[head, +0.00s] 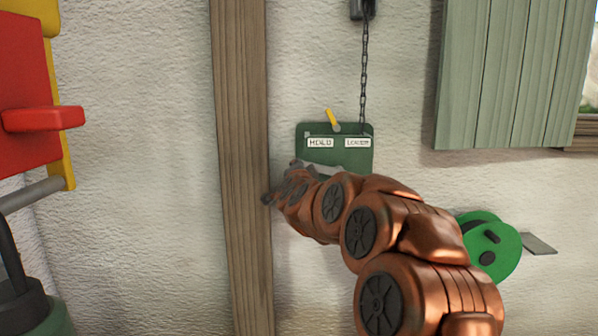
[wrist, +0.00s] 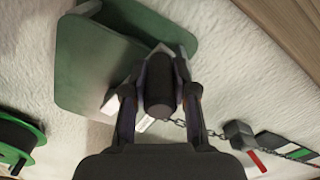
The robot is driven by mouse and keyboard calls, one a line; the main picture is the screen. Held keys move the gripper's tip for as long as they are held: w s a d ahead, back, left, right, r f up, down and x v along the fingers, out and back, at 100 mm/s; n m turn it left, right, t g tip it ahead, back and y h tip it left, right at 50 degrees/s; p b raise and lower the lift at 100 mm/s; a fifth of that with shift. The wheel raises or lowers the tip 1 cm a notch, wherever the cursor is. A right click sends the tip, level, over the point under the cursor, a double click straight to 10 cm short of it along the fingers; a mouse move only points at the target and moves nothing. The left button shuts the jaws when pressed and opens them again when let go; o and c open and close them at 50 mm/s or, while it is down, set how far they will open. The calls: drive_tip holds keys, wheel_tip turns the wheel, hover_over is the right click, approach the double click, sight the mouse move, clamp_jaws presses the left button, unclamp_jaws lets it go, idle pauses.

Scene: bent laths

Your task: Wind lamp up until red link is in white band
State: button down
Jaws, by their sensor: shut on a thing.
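The green winch plate (head: 350,158) is on the white wall, with HOLD and LOWER labels. Its yellow lever (head: 331,117) leans up and left, on the HOLD side. A dark chain (head: 364,75) rises from the plate. My gripper (head: 285,187) is in front of the plate's lower left; in the wrist view it is shut on a dark cylindrical crank handle (wrist: 160,85). There the chain passes a grey block with a small red piece (wrist: 257,161); I cannot tell whether this is the red link. A banded strip (wrist: 285,147) with white lies beyond. The lamp is not in view.
A wooden post (head: 240,160) stands just left of my gripper. A green reel (head: 490,247) is on the wall at right, beside my arm. Green shutter boards (head: 510,75) are upper right. A red and yellow fixture (head: 30,95) is at far left.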

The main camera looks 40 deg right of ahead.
drive_tip(key=shift+r, duration=0.2)
drive_tip(key=c, duration=0.9)
unclamp_jaws()
drive_tip(key=shift+f, duration=0.1)
drive_tip(key=v, duration=1.2)
drive_tip(key=shift+w+a, duration=0.1)
drive_tip(key=shift+a, duration=0.05)
